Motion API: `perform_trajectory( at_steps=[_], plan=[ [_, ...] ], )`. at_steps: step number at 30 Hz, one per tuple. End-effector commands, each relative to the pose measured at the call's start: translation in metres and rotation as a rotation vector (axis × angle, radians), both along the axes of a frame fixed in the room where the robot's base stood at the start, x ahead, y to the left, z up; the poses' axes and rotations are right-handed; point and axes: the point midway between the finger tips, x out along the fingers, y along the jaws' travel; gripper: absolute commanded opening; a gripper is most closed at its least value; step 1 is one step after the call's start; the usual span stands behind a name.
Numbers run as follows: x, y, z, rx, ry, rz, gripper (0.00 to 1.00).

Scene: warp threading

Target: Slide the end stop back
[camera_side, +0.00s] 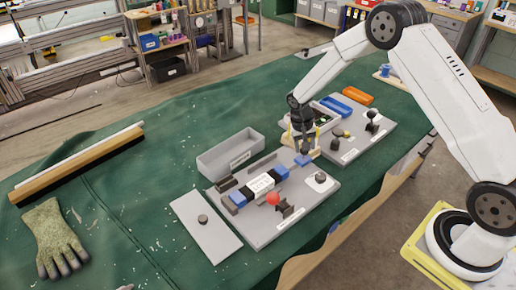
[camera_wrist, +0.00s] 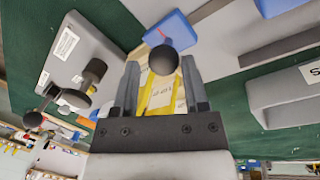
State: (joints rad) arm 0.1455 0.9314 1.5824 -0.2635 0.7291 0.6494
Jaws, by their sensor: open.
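A blue block (camera_wrist: 172,28) shows at the top of the wrist view, just beyond my fingertips; I take it for the end stop, though no label confirms this. In the side view a blue block (camera_side: 303,160) lies at the far end of the grey fixture plate (camera_side: 258,232). A black ball knob (camera_wrist: 163,59) appears between my two dark fingers. My gripper (camera_wrist: 161,66) is open, with a visible gap on each side of the knob. A yellow-edged, labelled pale piece (camera_wrist: 162,95) lies behind the knob. In the side view my gripper (camera_side: 303,148) is low beside the blue block; contact cannot be told.
The plate carries a white labelled block (camera_side: 261,183), a red ball knob (camera_side: 273,198) and a dark clamp (camera_side: 287,209). A grey bin (camera_side: 230,153) stands behind it. A second plate (camera_side: 372,143) with black knobs is close right.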

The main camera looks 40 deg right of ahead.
Motion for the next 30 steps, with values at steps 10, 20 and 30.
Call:
perform_trajectory(
  at_steps=[10,20,30],
  plan=[
    [0.005,0.006,0.043,-0.001,-0.002,-0.001,0.57],
    [0.006,0.008,0.054,-0.001,0.000,-0.001,0.57],
    [0.003,0.011,0.058,0.004,-0.007,0.013,0.57]
  ],
)
